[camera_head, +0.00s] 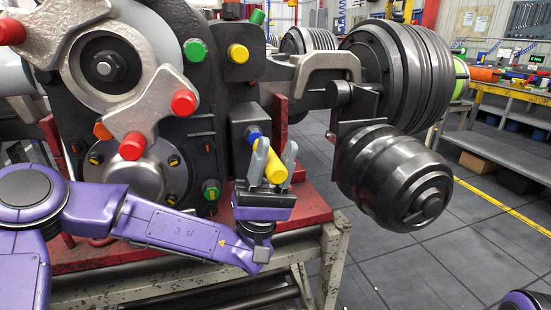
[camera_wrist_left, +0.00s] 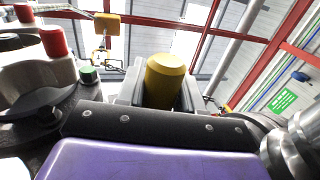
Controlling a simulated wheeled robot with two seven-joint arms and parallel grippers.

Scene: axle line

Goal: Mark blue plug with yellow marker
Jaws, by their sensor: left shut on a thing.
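The blue plug (camera_head: 253,132) is a small blue piece on the dark block of the axle housing, just right of the large assembly. My left gripper (camera_head: 274,160) is shut on the yellow marker (camera_head: 276,172), a thick yellow cylinder tilted between its fingers. The marker's upper end is close to the blue plug; I cannot tell whether they touch. My right gripper is outside the views; only a purple bit of my right arm shows at bottom right.
Red plugs (camera_head: 184,102), a green plug (camera_head: 194,50) and a yellow plug (camera_head: 238,54) stick out nearby. A dark ribbed air spring (camera_head: 395,180) hangs to the right. The red stand (camera_head: 315,205) lies below. The floor at right is open, before workbenches.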

